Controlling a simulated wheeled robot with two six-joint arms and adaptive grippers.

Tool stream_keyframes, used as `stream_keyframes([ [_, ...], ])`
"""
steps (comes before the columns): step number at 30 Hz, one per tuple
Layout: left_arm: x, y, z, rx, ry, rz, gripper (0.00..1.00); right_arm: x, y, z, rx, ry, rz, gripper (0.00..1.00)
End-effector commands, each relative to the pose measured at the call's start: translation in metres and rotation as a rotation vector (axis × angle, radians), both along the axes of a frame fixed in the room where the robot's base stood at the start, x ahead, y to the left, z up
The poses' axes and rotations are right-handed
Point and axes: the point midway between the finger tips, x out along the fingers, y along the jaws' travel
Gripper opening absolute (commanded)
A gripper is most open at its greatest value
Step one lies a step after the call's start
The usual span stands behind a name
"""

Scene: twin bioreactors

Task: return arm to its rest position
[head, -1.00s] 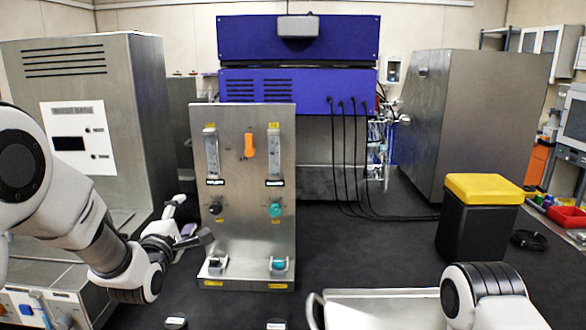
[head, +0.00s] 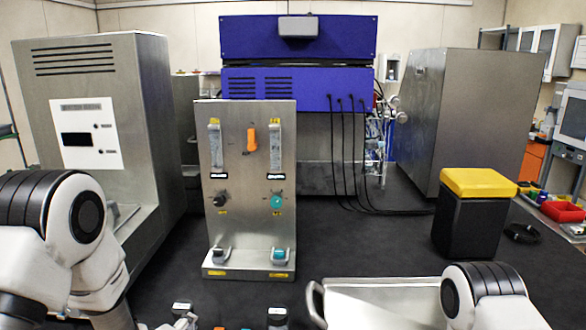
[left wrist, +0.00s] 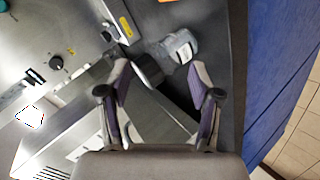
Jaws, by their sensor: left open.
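My left arm (head: 75,245) is at the lower left of the head view, its joints folded near the bottom edge. My left gripper (left wrist: 160,68) shows in the left wrist view with its two fingers apart and nothing held between them. In the head view I cannot clearly make out the left gripper at the bottom edge. Part of my right arm (head: 487,295) shows at the bottom right; its gripper is outside the view.
A steel panel (head: 247,240) with knobs and flow tubes stands upright mid-table. A steel cabinet (head: 100,90) is at left. A tray (head: 375,290) lies in front; a black bin with yellow lid (head: 478,183) stands right. Dark table surface (head: 345,240) is bare between panel and bin.

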Motion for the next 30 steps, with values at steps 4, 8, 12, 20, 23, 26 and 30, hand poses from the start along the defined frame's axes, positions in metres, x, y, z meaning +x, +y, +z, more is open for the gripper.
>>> stream_keyframes([
  [4,-0.090,0.002,-0.096,0.234,0.295,-0.205,0.64,0.000,0.000,0.000,0.000,-0.001,0.000,0.00],
  [8,-0.173,0.004,-0.151,0.388,0.519,-0.433,0.64,0.000,0.000,0.000,0.000,-0.001,0.000,0.00],
  [12,-0.250,0.004,-0.182,0.479,0.694,-0.667,0.64,0.000,0.000,0.000,0.000,0.000,0.000,0.00],
  [20,-0.343,0.004,-0.234,0.538,0.872,-0.991,0.64,0.001,0.000,-0.032,0.000,-0.003,0.000,0.00],
  [23,-0.342,0.004,-0.263,0.538,0.870,-0.988,0.64,0.000,0.000,-0.063,0.000,0.001,0.000,0.00],
  [26,-0.341,0.004,-0.288,0.538,0.868,-0.987,0.64,0.000,0.000,-0.088,0.000,0.000,0.000,0.00],
  [30,-0.340,0.004,-0.305,0.539,0.867,-0.985,0.64,0.000,0.000,-0.105,0.000,0.000,0.000,0.00],
])
